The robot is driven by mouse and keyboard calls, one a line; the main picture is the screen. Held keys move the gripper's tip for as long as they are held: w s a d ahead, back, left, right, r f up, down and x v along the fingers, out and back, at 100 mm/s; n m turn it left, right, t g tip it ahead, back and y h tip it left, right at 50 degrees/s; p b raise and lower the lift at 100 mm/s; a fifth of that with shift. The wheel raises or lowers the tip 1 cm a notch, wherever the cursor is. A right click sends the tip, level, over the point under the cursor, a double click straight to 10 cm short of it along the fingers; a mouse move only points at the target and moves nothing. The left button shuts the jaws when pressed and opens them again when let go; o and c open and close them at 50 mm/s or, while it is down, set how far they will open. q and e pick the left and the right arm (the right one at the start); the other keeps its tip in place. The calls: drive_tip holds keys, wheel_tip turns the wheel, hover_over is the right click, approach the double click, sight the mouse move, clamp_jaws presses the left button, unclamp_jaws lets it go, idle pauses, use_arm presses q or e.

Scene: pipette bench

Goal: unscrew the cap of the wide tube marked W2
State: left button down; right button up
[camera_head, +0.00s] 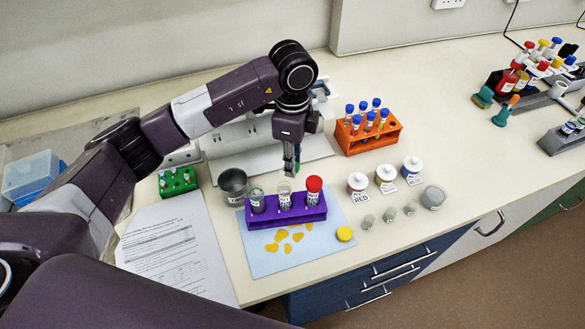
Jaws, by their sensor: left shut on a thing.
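A purple rack (287,219) holds three upright wide tubes. The left tube (257,200) and the middle tube (285,195) show no cap; the right tube (314,192) has a red cap (314,183). Their markings are too small to read, so I cannot tell which is W2. A yellow cap (344,233) lies on the blue mat's right side. My left gripper (291,171) points down behind and above the rack, apart from the tubes. It is shut on a small green thing that looks like a cap, mostly hidden by the fingers. My right gripper is not in view.
The blue mat (262,262) bears yellow paper-like pieces. A grey metal pot (233,182) stands left of the rack, an orange rack (368,140) behind right, and white jars (386,175) to the right. A green rack (178,182) and printed sheet (175,245) lie left.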

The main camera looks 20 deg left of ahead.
sight(293, 180)
use_arm(q)
drive_tip(key=shift+f+p, duration=0.45)
drive_tip(key=shift+f, duration=1.7)
drive_tip(key=shift+f, duration=0.15)
drive_tip(key=c, duration=1.9)
unclamp_jaws()
